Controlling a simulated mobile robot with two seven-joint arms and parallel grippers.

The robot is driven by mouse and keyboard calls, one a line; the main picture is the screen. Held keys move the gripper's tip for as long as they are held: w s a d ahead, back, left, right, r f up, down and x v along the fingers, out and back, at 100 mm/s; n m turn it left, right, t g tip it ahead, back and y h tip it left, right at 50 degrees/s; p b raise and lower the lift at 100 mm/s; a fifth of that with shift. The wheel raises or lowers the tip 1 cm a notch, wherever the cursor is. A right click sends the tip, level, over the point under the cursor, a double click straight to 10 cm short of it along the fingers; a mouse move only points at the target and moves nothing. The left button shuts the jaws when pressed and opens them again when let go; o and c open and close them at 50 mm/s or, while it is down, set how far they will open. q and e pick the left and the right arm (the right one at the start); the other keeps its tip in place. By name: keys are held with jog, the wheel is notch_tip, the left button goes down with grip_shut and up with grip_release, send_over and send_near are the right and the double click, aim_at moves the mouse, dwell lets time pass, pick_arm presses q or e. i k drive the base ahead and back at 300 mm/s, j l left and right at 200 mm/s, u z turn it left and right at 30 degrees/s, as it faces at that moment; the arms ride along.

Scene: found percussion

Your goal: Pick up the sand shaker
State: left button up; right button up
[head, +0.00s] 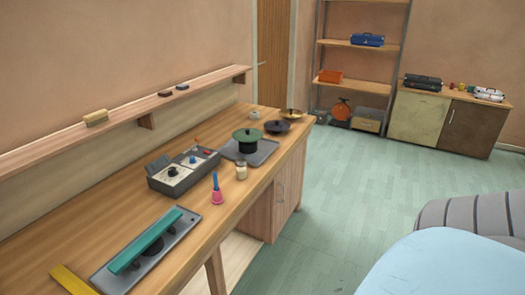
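A small clear jar with pale, sand-like contents (241,171) stands upright on the wooden workbench (110,215), and it looks like the sand shaker. It is near the bench's front edge, in front of a grey tray. It is small in the head view, so its lid and contents are hard to make out. Neither of my grippers shows in the head view, and nothing is seen touching the jar.
A teal bar (146,240) lies nearer. A pale blue rounded surface (440,268) fills the lower right. Green floor (350,185) is open beyond.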

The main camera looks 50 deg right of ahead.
aim_at(241, 164)
jog(key=z, duration=1.4)
